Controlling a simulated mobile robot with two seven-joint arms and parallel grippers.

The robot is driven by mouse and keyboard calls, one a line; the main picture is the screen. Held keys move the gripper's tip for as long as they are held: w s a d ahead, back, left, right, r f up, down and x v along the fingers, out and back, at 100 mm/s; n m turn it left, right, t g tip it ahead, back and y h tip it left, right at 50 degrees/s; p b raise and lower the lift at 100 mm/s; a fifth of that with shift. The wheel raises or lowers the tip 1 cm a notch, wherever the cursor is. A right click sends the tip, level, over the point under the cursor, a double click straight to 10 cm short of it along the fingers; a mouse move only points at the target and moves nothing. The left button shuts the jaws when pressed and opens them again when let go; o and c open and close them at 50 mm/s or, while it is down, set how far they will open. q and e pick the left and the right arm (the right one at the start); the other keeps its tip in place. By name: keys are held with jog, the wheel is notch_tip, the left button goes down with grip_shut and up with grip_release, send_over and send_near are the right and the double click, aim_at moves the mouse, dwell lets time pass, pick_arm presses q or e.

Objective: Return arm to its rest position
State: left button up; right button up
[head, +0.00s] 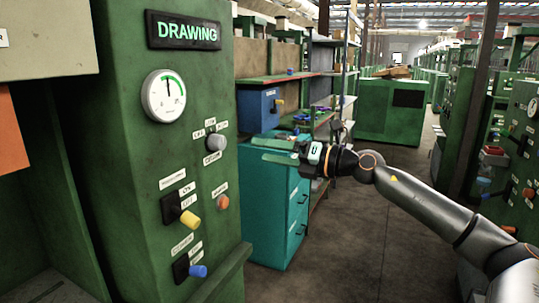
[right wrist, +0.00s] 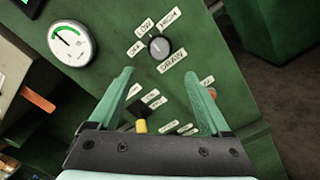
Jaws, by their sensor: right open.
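My right arm comes in from the right in the head view. Its gripper (head: 268,150) is held out level in front of the green machine panel (head: 130,190), to the right of its dials. The two green fingers are apart with nothing between them. In the right wrist view the open gripper (right wrist: 159,73) points at the panel, with the grey rotary knob (right wrist: 159,47) just beyond the fingertips. The knob also shows in the head view (head: 216,142), left of the gripper and apart from it. My left gripper is not in view.
The panel carries a gauge (head: 164,96), a yellow-handled switch (head: 188,218), a blue-handled switch (head: 197,270) and an orange button (head: 222,202). A teal cabinet (head: 268,215) stands behind my gripper. More green machines line the right side. The aisle floor (head: 350,240) is clear.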

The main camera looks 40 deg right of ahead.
dwell(0.5)
jog(key=s+a+f+m+h+p, duration=0.1)
jog(key=s+a+f+m+h, duration=0.15)
jog(key=f+m, duration=0.6)
jog(key=s+a+f+m+h+p, duration=0.1)
jog(key=s+f+m, duration=0.25)
jog(key=f, duration=0.95)
jog(key=s+a+f+m+h+p, duration=0.1)
jog(key=s+f+m+h, duration=0.1)
jog(key=f+m, duration=0.7)
jog(key=s+a+f+m+g+p, duration=0.1)
jog(key=s+a+f+m+g, duration=0.2)
jog(key=s+a+f, duration=0.5)
jog(key=s+a+f+m+g+y+p, duration=0.1)
jog(key=s+a+f+m+g, duration=0.3)
jog(key=s+a+f, duration=0.3)
jog(key=a+f+m, duration=0.1)
jog(key=a+f, duration=0.2)
jog(key=a, duration=0.4)
jog(key=shift+s+a, duration=0.15)
jog(key=shift+s, duration=0.2)
